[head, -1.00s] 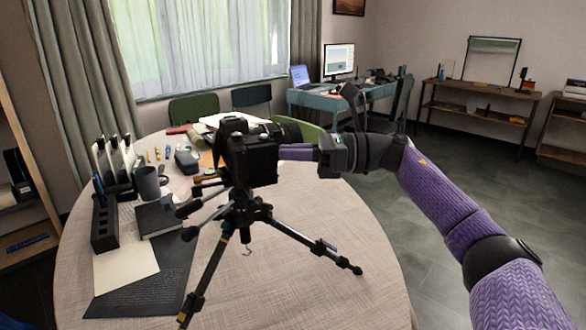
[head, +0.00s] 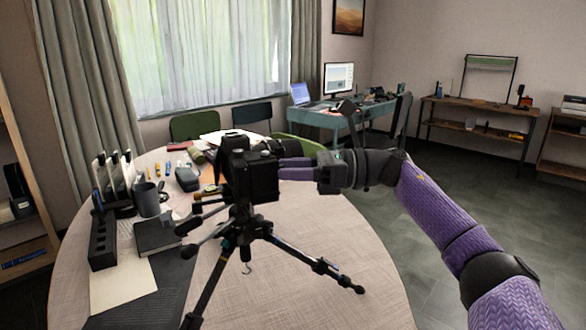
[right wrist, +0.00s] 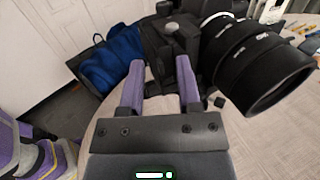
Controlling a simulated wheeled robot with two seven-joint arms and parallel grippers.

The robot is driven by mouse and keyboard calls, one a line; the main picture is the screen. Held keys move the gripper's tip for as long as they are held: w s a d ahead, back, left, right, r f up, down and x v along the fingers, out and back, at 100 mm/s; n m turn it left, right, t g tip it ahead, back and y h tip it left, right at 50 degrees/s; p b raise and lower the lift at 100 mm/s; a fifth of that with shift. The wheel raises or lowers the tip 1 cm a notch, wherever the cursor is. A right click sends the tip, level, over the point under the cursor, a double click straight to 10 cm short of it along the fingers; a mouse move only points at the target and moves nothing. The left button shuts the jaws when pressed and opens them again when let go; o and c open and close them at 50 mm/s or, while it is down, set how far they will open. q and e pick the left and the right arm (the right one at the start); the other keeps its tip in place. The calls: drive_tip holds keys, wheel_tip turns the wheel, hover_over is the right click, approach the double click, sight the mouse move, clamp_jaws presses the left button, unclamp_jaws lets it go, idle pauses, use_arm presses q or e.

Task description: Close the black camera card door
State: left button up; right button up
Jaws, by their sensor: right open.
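A black camera (head: 252,178) stands on a dark tripod (head: 243,232) on the round table (head: 300,240). My right gripper (head: 284,168) is at the camera's right side in the head view, its purple fingers pointing at the body. In the right wrist view the right gripper (right wrist: 160,68) is open, with its two fingertips apart and close to black camera parts (right wrist: 160,38). The big lens (right wrist: 255,60) is at the right there. I cannot clearly pick out the card door or tell contact. My left gripper is not in view.
A black notebook (head: 158,236), a grey mug (head: 148,198) and a slotted black holder (head: 103,240) stand left of the tripod. A green chair (head: 194,125) is behind the table. The table's right front part is clear, apart from a tripod leg.

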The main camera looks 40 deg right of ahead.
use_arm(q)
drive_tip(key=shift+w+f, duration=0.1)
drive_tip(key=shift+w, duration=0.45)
use_arm(e)
drive_tip(key=v, duration=1)
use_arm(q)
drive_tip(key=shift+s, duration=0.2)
